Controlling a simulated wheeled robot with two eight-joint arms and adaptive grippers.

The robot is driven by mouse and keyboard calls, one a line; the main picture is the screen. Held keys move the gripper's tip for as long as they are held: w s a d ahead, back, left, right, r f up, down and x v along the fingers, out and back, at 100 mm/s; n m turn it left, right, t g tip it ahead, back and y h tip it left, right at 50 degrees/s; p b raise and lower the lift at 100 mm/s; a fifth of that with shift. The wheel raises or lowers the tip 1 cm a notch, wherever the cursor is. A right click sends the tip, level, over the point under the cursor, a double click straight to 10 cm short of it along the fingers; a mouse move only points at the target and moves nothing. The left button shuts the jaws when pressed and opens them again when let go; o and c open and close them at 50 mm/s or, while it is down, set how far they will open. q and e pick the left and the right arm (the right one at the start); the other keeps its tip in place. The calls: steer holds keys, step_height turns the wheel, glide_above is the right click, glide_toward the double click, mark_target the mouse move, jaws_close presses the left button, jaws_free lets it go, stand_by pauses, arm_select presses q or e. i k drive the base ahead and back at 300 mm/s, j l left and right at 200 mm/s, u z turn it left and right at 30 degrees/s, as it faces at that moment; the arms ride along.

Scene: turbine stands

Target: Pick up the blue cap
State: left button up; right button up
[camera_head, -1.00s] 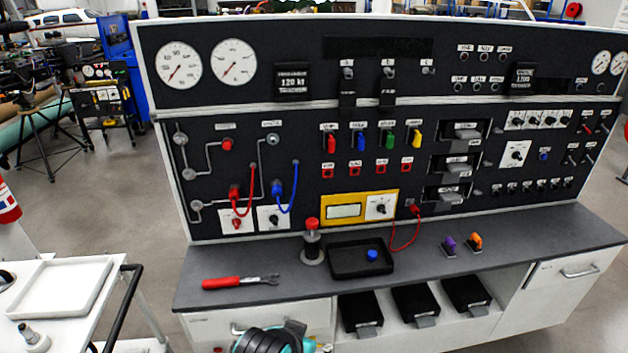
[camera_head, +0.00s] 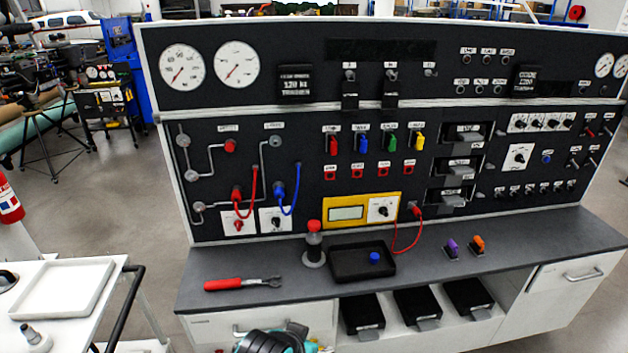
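The small blue cap (camera_head: 374,258) sits in the black tray (camera_head: 347,274) on the grey worktop, toward the tray's right side. A red-topped cylinder (camera_head: 314,242) stands upright just left of the tray.
Red-handled pliers (camera_head: 243,284) lie on the worktop (camera_head: 290,296) left of the tray. Purple (camera_head: 452,247) and orange (camera_head: 478,244) items stand to its right. A red cable loops down near the tray's right rear corner. A white cart (camera_head: 95,318) stands at left.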

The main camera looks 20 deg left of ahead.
mark_target(374, 258)
steer(key=i+l+u, duration=0.25)
steer(key=i+l, duration=0.15)
steer(key=i, duration=0.3)
steer(key=i+l+u, duration=0.25)
steer(key=i+l, duration=0.25)
steer(key=i, duration=0.2)
